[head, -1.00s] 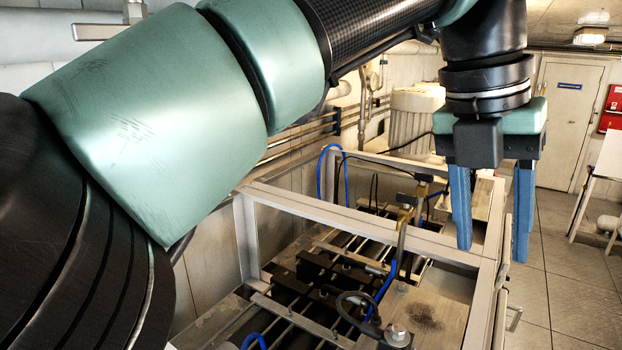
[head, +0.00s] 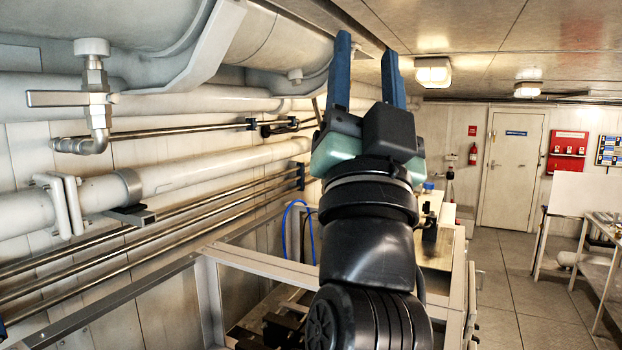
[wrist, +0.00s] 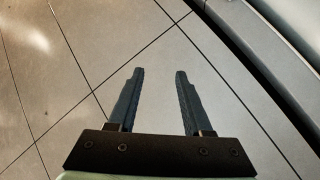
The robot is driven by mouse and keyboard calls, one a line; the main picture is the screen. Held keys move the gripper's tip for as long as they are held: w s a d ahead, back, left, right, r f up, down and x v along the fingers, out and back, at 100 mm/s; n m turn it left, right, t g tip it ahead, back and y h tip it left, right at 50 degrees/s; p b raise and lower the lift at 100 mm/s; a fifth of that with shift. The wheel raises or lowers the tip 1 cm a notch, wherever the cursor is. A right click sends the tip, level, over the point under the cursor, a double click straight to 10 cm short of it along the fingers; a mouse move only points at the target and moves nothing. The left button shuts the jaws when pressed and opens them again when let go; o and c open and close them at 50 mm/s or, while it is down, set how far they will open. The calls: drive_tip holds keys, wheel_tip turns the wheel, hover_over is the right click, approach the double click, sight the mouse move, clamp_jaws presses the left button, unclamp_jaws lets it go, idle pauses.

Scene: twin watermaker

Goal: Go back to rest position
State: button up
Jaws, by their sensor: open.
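My gripper (head: 366,65) is in the middle of the head view, raised with its two blue fingers pointing up towards the ceiling. The fingers are apart and nothing is between them. In the wrist view the open fingers (wrist: 159,75) show against a surface of large panels with dark seams. My arm stands upright below the gripper and hides part of the metal frame behind it.
A metal frame (head: 262,262) stands below and behind my arm. Pipes (head: 230,163) and a valve (head: 93,97) line the left wall, with a large grey hull (head: 270,45) above. A white door (head: 512,170) is at the back.

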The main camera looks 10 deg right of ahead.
drive_tip(key=w+a+f+n+g+y, duration=0.1)
drive_tip(key=a+f+n+g+y, duration=0.35)
drive_tip(key=f, duration=0.95)
drive_tip(key=w+a+f+n+g+y, duration=0.1)
drive_tip(key=a+f+n+g+y, duration=0.35)
drive_tip(key=f, duration=0.95)
drive_tip(key=s+r+t+h+b, duration=0.1)
drive_tip(key=s+r+t+b, duration=0.3)
drive_tip(key=s+b, duration=0.2)
drive_tip(key=s+a+r+t+b, duration=0.1)
drive_tip(key=s+r+t+b, duration=0.3)
drive_tip(key=s+b, duration=0.3)
drive_tip(key=t+b, duration=0.1)
drive_tip(key=b, duration=0.3)
drive_tip(key=shift+a+m+h, duration=0.15)
drive_tip(key=shift+m+h, duration=0.25)
